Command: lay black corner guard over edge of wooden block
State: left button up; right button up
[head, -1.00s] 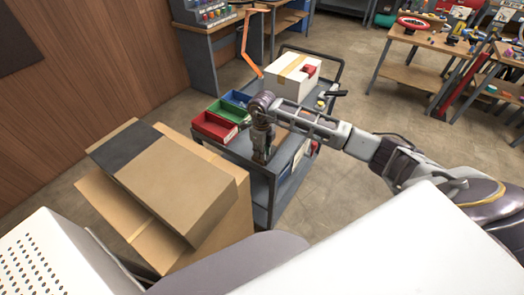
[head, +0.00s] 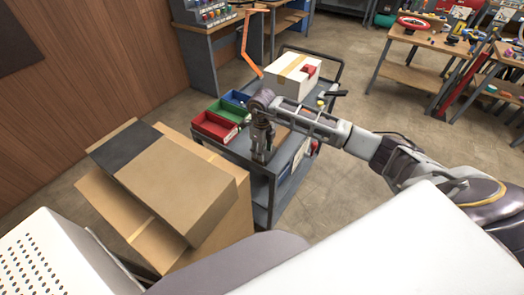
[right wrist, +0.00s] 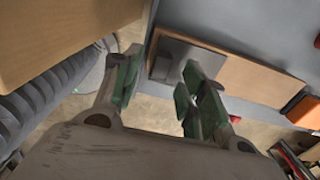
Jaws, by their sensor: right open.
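The wooden block (right wrist: 255,82) lies on the grey cart top in the right wrist view. A dark grey-black piece, apparently the corner guard (right wrist: 178,58), sits at the block's left end. It seems to rest over that end, but a finger partly hides it, so I cannot tell how squarely. My right gripper (right wrist: 160,88) is open, its green-padded fingers apart with nothing between them, near the guard end. In the head view my right gripper (head: 262,143) points down at the cart's near side. The left gripper is out of view.
The cart (head: 262,172) also carries red (head: 214,126) and green bins, a blue bin, and a white box (head: 291,76) at the back. Stacked cardboard boxes (head: 180,180) stand close on the left. Open floor lies to the cart's right.

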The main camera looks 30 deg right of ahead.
notch_tip(320, 180, up, 11)
jog(key=shift+r, duration=0.15)
dwell(0.4)
dwell(1.0)
